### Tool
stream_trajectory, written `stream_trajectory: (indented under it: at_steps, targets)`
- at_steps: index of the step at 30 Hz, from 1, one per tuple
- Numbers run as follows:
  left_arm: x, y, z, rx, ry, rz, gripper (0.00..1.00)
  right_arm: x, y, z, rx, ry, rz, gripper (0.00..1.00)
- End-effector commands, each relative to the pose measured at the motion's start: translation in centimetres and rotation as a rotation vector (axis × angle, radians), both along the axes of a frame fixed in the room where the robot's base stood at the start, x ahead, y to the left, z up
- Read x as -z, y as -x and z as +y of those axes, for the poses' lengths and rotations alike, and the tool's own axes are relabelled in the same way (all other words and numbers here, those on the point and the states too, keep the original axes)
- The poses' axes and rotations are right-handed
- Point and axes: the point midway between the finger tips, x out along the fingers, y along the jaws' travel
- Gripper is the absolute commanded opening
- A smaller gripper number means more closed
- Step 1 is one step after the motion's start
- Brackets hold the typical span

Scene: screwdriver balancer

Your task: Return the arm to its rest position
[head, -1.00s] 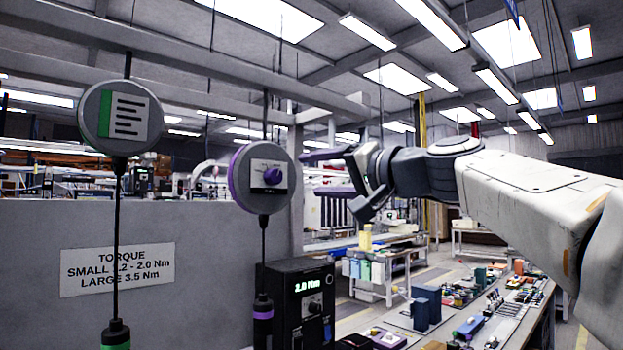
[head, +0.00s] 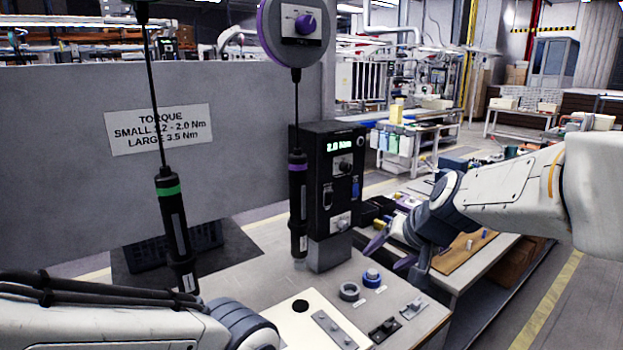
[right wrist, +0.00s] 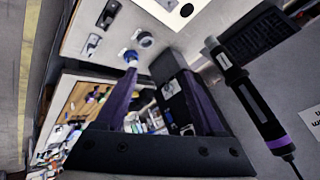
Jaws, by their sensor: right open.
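My right gripper (head: 388,252) is open and empty, with its purple fingers pointing left beside the workbench. In the right wrist view its two fingers (right wrist: 158,72) stand apart with nothing held between them. The purple-banded screwdriver (head: 298,205) hangs upright on its cable, left of my right gripper and apart from it. It also shows at the right of the right wrist view (right wrist: 255,105). The green-banded screwdriver (head: 175,230) hangs slightly tilted further left. Part of my left arm crosses the lower left corner; its gripper is out of the picture.
A black torque controller (head: 330,180) reading 2.0 Nm stands between the purple-banded screwdriver and my right arm. Small rings and parts lie on the bench top (head: 375,270). A second bench (head: 480,262) lies under my right arm. A grey panel (head: 80,190) closes the left.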

Motion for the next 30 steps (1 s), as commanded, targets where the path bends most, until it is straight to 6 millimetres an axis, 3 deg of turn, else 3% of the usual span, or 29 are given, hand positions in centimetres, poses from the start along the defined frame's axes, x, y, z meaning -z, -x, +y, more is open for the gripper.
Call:
stream_trajectory:
  at_steps: [1,6,14,20,27,30]
  targets:
    - [0.0,0.0,0.0,0.000,0.000,0.000,0.50,3.1,1.9,-0.5,-0.022,0.057,0.061,0.71]
    - [0.0,0.0,0.0,0.000,0.000,0.000,0.50,10.0,7.5,-2.1,-0.114,0.211,0.199,0.71]
    - [0.0,0.0,0.0,0.000,0.000,0.000,0.50,16.8,15.8,-3.8,-0.286,0.373,0.358,0.71]
    - [0.0,0.0,0.0,0.000,0.000,0.000,0.50,14.7,18.0,1.7,-0.475,0.389,0.357,0.71]
    - [0.0,0.0,0.0,0.000,0.000,0.000,0.50,12.3,23.7,7.4,-0.747,0.414,0.381,0.71]
    - [0.0,0.0,0.0,0.000,0.000,0.000,0.50,11.4,26.4,9.0,-0.854,0.426,0.393,0.71]
